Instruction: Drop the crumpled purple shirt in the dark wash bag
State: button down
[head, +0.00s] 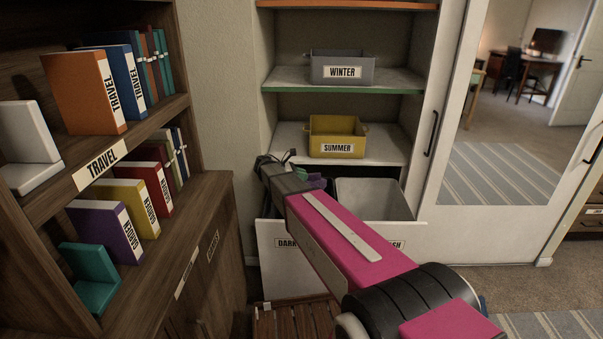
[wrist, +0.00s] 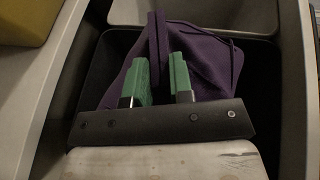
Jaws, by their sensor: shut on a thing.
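The crumpled purple shirt (wrist: 207,68) is pinched between the green fingertips of my gripper (wrist: 161,74) in the wrist view. It also shows as a small purple patch (head: 317,182) beside my gripper (head: 301,174) in the head view. The dark wash bag (wrist: 267,95) lies under the shirt and gripper in the wrist view, and its dark walls show around them. I cannot tell how far the shirt hangs below its rim. In the head view my arm hides most of this bag, behind the front panel labelled DARK (head: 286,243).
A pale bin (head: 372,199) stands right beside the dark bag in the same pull-out. Above are a yellow SUMMER basket (head: 337,137) and a grey WINTER basket (head: 341,68) on shelves. A wooden bookcase (head: 215,190) stands at left, a mirrored door (head: 520,150) at right.

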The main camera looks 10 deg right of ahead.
jog(key=shift+f, duration=1.85)
jog(key=c, duration=0.9)
grip_release()
jog(key=shift+a, duration=0.1)
jog(key=v, duration=0.7)
jog(key=shift+a+r, duration=0.1)
jog(key=shift+a, duration=0.05)
jog(key=shift+s, duration=0.1)
